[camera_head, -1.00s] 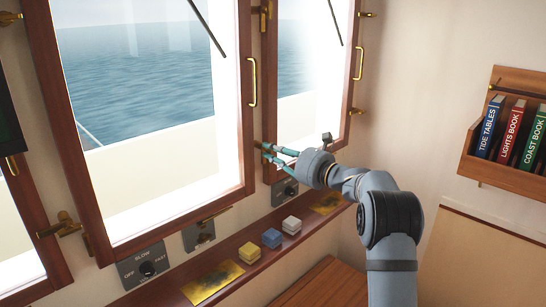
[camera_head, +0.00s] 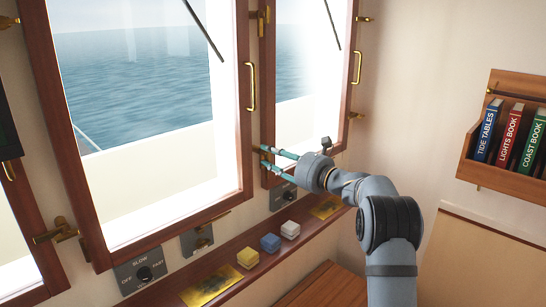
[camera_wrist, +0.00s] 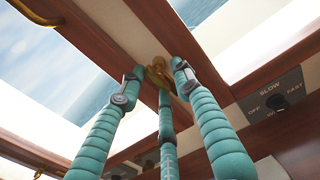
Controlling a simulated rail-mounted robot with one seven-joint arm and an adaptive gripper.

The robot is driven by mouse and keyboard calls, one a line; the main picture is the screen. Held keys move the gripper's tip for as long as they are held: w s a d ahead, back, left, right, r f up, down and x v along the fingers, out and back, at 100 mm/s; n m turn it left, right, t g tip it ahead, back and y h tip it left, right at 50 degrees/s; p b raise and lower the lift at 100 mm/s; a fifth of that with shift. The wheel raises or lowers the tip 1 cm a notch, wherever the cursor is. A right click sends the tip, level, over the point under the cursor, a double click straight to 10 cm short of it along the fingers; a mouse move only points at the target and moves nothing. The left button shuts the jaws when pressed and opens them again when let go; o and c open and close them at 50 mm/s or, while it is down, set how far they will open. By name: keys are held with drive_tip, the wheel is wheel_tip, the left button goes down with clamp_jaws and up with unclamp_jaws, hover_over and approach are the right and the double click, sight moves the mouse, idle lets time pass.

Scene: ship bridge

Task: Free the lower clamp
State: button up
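The lower clamp, a small brass fitting, shows in the wrist view (camera_wrist: 157,75) on the pale post between two wood-framed windows. My gripper (camera_wrist: 158,76) has teal fingers on either side of the clamp and a third finger below it. The fingertips stand apart, and the clamp lies between them. Whether any finger touches it is hard to tell. In the head view my gripper (camera_head: 266,157) reaches left to the lower part of this post, with its fingers spread and hiding most of the clamp. A similar brass clamp (camera_head: 264,20) sits higher on the same post.
Wooden window frames (camera_head: 247,150) flank my fingers closely. Below, a sill ledge holds yellow (camera_head: 248,258), blue (camera_head: 270,242) and white (camera_head: 290,230) blocks. Switch panels (camera_head: 140,272) line the wall above it. A bookshelf (camera_head: 500,170) hangs at right.

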drive_tip(key=shift+s, duration=0.1)
drive_tip(key=v, duration=1.2)
drive_tip(key=x, duration=1.2)
drive_tip(key=shift+a, duration=0.15)
